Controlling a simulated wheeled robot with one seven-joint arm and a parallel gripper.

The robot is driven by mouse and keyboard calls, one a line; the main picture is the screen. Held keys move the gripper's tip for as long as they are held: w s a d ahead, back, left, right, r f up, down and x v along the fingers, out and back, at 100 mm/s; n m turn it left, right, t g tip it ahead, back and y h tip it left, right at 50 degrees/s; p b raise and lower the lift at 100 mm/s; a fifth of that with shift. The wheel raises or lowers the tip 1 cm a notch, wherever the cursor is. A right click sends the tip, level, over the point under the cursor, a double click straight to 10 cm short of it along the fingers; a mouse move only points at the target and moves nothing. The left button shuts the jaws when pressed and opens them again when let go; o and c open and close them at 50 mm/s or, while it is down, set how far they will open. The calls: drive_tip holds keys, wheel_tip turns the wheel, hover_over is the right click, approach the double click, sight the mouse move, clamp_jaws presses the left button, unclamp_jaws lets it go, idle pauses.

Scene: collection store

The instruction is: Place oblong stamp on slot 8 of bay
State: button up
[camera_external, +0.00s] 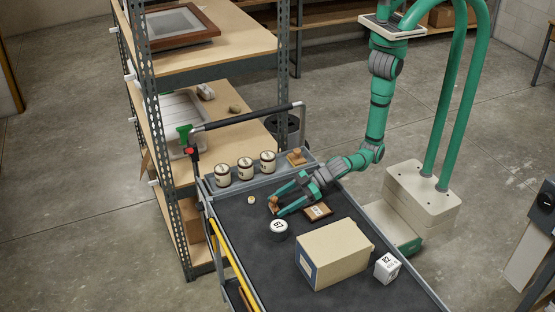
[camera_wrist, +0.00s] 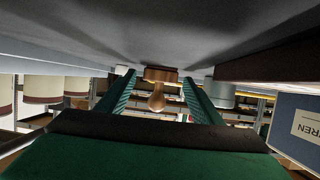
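A wooden stamp (camera_external: 273,201) with a brown base and knob handle stands on the dark cart top, between the fingertips of my gripper (camera_external: 274,206). In the wrist view, which looks upside down, the stamp (camera_wrist: 158,97) shows between my two green fingers, with a gap on each side. My gripper is open around it, low over the cart. Another wooden stamp (camera_external: 297,157) sits on the raised grey ledge (camera_external: 222,192) at the cart's far end. I cannot tell which is the oblong one. No slot 8 marking is readable.
Several cream jars (camera_external: 245,169) stand on the ledge. On the cart are a round container marked 67 (camera_external: 279,228), a flat wooden piece (camera_external: 318,211), a cardboard box (camera_external: 334,252), a white cube marked 82 (camera_external: 387,267) and a small pale disc (camera_external: 251,200). Shelving (camera_external: 195,125) stands behind.

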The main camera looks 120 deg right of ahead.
drive_tip(key=v, duration=1)
drive_tip(key=shift+s+a, duration=0.1)
drive_tip(key=shift+a, duration=0.05)
drive_tip(key=shift+s, duration=0.3)
drive_tip(key=c, duration=0.5)
drive_tip(key=shift+o, duration=0.2)
drive_tip(key=shift+r, duration=0.1)
